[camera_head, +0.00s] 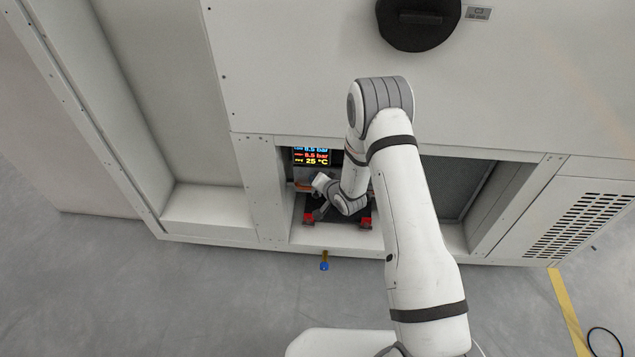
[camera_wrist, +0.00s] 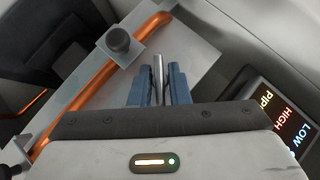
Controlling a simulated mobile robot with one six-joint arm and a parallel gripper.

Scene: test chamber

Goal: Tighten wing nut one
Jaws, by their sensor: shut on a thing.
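In the wrist view, my gripper (camera_wrist: 158,76) has its two blue-grey fingers closed around a thin, upright, silvery metal piece (camera_wrist: 157,70). This piece appears to be wing nut one, but its wings cannot be made out. A pale metal plate (camera_wrist: 199,62) lies behind the fingers. A black round knob (camera_wrist: 118,40) sits on a bracket over an orange pipe, left of the fingers and apart from them. In the head view, my arm reaches into the open bay, and the nut cannot be made out there.
The orange pipe (camera_wrist: 91,90) runs diagonally close to my gripper's left. A lit display (camera_wrist: 277,117) stands at its right; it also shows in the head view (camera_head: 311,156). Bay walls surround my wrist. Red blocks (camera_head: 365,222) sit at the bay's front. A blue-tipped fitting (camera_head: 324,266) shows below the sill.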

